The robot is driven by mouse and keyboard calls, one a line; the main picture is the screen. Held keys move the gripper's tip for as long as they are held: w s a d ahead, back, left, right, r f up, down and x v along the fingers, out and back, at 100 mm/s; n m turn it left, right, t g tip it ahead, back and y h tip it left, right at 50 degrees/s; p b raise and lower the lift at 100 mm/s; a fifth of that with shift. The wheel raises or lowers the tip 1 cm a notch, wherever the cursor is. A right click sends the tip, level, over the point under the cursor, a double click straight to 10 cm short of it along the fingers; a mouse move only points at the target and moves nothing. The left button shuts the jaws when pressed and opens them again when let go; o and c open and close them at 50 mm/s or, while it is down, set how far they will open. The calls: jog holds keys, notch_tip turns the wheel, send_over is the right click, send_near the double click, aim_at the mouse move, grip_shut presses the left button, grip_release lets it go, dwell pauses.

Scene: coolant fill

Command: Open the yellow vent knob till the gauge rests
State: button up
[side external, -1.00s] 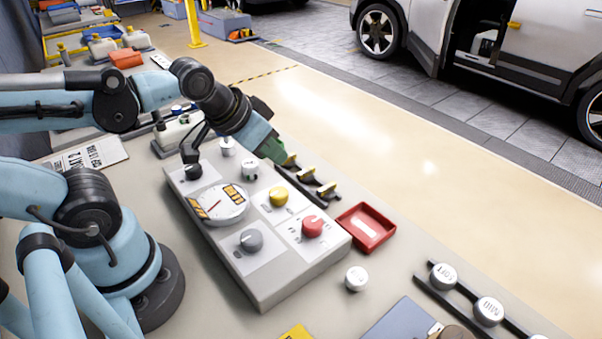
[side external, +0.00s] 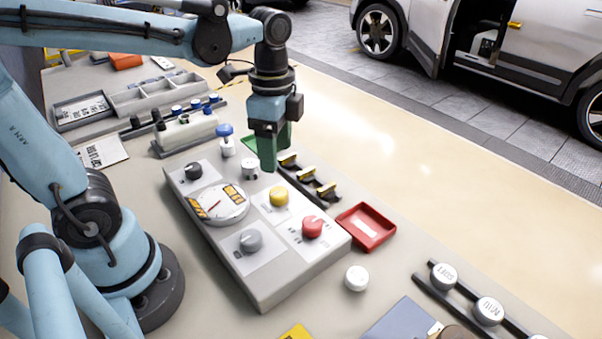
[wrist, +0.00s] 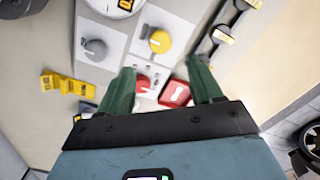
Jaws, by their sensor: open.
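The yellow vent knob (side external: 279,196) sits on a white plate on the grey panel, and also shows in the wrist view (wrist: 159,41). The round gauge (side external: 217,204) has a white face, orange marked patches and a thin red needle; in the wrist view only part of the gauge (wrist: 112,6) shows at the top edge. My gripper (side external: 275,157) points down above the panel's far side, behind and above the yellow knob. Its green fingers are apart and hold nothing. In the wrist view my gripper (wrist: 160,64) has a finger on each side, with the yellow knob beyond the tips.
A red knob (side external: 312,227), a grey knob (side external: 251,241) and a black knob (side external: 193,171) share the panel. Yellow-topped pieces on a black rack (side external: 308,174) and a red tray (side external: 366,228) stand beside it. A white round cap (side external: 356,278) lies in front.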

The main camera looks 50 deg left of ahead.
aim_at(279, 191)
notch_tip(279, 191, down, 10)
jog(key=shift+r, duration=0.15)
dwell(0.4)
jog(key=c, duration=1.1)
